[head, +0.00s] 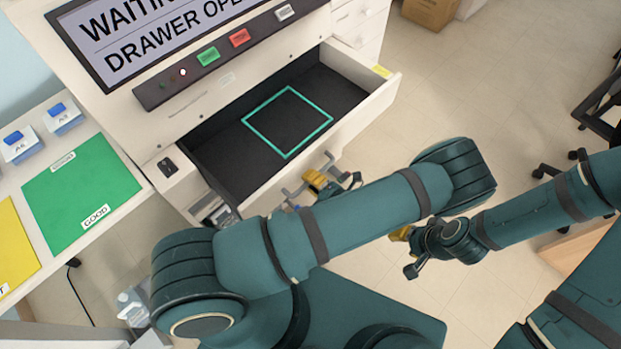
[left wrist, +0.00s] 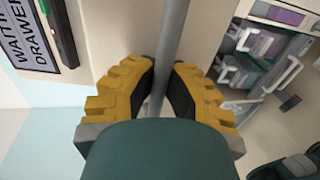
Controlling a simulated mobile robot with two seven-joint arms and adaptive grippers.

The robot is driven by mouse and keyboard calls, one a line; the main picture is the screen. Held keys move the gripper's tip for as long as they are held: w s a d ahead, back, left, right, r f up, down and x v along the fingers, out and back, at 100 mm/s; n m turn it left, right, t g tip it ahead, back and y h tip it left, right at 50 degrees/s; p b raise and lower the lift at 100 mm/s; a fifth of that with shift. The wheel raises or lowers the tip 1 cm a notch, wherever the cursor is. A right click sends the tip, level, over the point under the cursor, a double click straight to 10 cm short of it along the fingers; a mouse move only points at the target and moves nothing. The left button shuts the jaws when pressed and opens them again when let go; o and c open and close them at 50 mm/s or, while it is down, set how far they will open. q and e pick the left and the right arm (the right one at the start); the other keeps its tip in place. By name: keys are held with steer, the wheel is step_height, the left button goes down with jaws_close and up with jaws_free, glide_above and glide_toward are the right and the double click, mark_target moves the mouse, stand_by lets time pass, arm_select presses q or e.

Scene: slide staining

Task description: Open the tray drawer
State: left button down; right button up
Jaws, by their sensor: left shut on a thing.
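The tray drawer (head: 355,117) stands pulled out of the white machine, with its dark, empty floor and a teal square outline (head: 262,105) in view. Its grey bar handle (head: 329,158) is on the front face and crosses the left wrist view (left wrist: 172,35) from top to middle. My left gripper (head: 318,184) is shut on this handle, with yellow ribbed fingers on either side of the bar (left wrist: 162,88). My left forearm hides part of the area below the drawer front. My right gripper (head: 405,252) is apart from the drawer, at the right, its fingers partly hidden.
A display (head: 150,35) reading "WAITING" and "DRAWER OPE" sits above the drawer, over a bar of coloured buttons (head: 208,55). A table at left has a green "GOOD" mat (head: 80,190) and a yellow mat (head: 15,245). Open floor (head: 470,90) lies to the right.

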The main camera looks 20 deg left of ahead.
arm_select(q)
steer(key=shift+s+d, duration=0.2)
steer(key=shift+d, duration=0.2)
steer(key=c, duration=1)
jaws_free()
steer(key=shift+r, duration=0.1)
step_height(320, 180, up, 10)
